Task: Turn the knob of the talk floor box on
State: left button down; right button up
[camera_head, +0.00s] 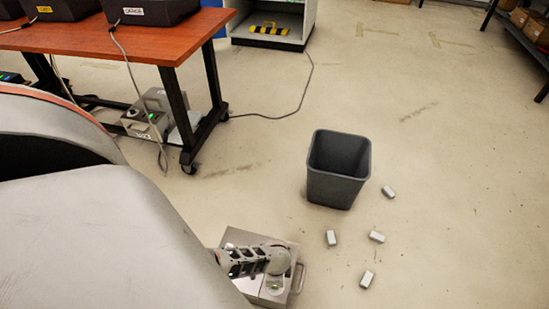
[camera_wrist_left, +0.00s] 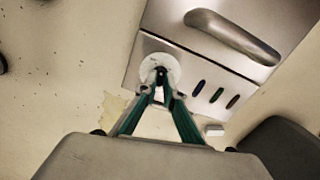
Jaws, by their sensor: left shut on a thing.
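A silver metal floor box (camera_head: 238,238) stands on the floor at the bottom centre of the head view, partly covered by my left arm. In the left wrist view its metal top (camera_wrist_left: 190,60) shows a curved handle and a row of dark slots. A round white dial with a dark knob (camera_wrist_left: 160,70) sits near its edge. My left gripper (camera_wrist_left: 161,88) has its fingertips together at the knob and is shut on it. The gripper also shows over the box in the head view (camera_head: 274,264). No talk label is readable on the box. My right gripper is not in view.
A grey bin (camera_head: 338,172) stands right of the box, with several small pale blocks (camera_head: 388,191) on the floor around it. A red-brown table (camera_head: 150,45) is at upper left, with a green-lit box (camera_head: 142,127) beneath it. Open floor lies beyond the bin.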

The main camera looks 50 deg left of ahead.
pick_arm(q)
jog(key=m, duration=0.2)
jog(key=shift+s+a+m, duration=0.1)
jog(key=shift+a+m, duration=0.05)
jog(key=shift+m, duration=0.25)
jog(key=m, duration=0.2)
jog(key=shift+f+m, duration=0.1)
jog(key=shift+m, duration=0.3)
jog(key=m, duration=0.3)
jog(key=shift+m, duration=1.2)
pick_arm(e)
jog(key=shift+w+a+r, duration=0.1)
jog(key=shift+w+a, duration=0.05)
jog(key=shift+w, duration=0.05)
pick_arm(q)
jog(key=c, duration=2.2)
grip_release()
jog(key=shift+o, duration=0.2)
jog(key=shift+r, duration=0.2)
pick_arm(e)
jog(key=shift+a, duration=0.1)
